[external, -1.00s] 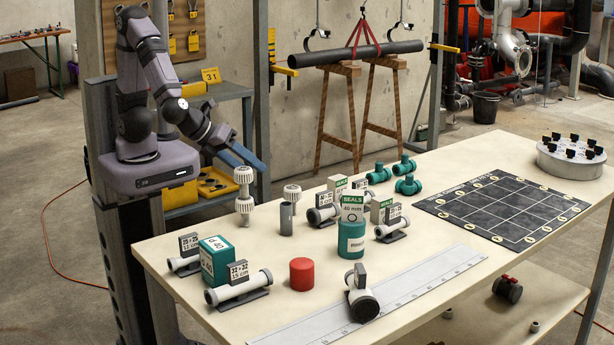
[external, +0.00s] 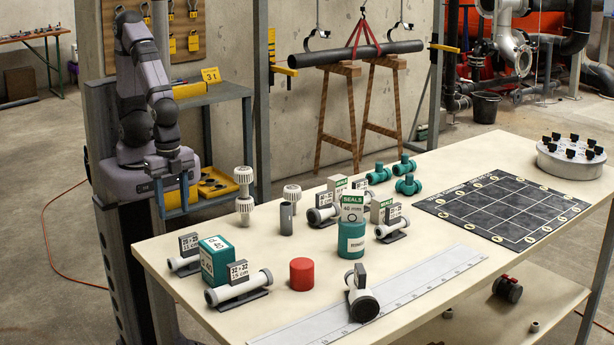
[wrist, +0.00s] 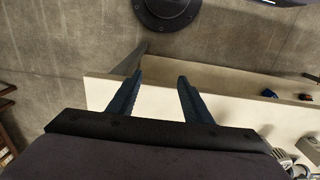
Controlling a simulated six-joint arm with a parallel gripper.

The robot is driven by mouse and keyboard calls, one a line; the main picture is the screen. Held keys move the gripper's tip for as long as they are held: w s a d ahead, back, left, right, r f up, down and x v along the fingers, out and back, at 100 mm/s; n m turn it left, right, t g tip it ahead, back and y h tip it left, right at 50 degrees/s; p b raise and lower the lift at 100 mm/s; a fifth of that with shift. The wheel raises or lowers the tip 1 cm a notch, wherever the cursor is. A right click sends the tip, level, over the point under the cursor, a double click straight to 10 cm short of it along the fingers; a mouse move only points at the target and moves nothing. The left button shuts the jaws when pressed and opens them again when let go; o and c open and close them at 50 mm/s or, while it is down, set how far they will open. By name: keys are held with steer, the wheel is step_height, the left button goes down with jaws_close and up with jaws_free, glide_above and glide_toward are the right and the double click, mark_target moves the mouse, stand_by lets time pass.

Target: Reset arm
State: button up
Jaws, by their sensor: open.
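My gripper (external: 177,201) is open and empty. In the external view it hangs folded close to my base, past the table's far left edge and left of the parts on the table. Its blue fingers point down. In the wrist view the two blue fingers of my gripper (wrist: 159,92) stand apart with nothing between them. The table top (external: 200,300) is pale and lies to the right of the gripper.
White pipe pieces (external: 238,289), a red cylinder (external: 302,274), teal containers (external: 351,240) and teal fittings (external: 408,186) stand on the table. A black grid mat (external: 500,207) and a round grey holder (external: 572,160) lie at the right. A shelf (external: 215,92) stands behind my arm.

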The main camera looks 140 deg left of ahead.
step_height(320, 180, up, 7)
steer(key=p, duration=0.5)
steer(key=shift+r+p, duration=0.2)
steer(key=shift+p, duration=0.1)
